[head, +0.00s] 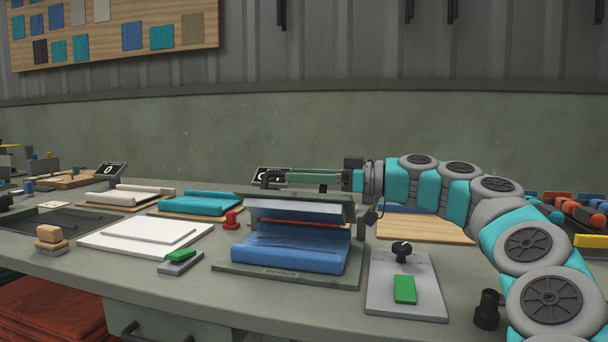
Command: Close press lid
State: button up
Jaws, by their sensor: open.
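The press (285,272) stands on the bench in the middle of the head view, on a grey-green base plate with lettering on its front edge. Its lid (298,209) is raised, with a pale plate under it and a gap above the blue cloth (290,246) on the bed. My gripper (280,178) reaches in from the right, level, just above the lid's top edge in the picture. Its jaws are open near a dark bar or handle at the lid's upper left. I cannot tell whether they touch it or stand around it.
A grey plate with a black knob and green block (405,289) lies right of the press. A small green-topped tool (181,261), a red knob (231,219), a white board (120,242) and a teal folded cloth (200,203) lie left. A black cylinder (487,310) stands under my arm.

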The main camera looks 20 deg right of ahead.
jog(key=shift+c, duration=0.2)
grip_shut()
jog(key=shift+f, duration=0.2)
dwell(0.9)
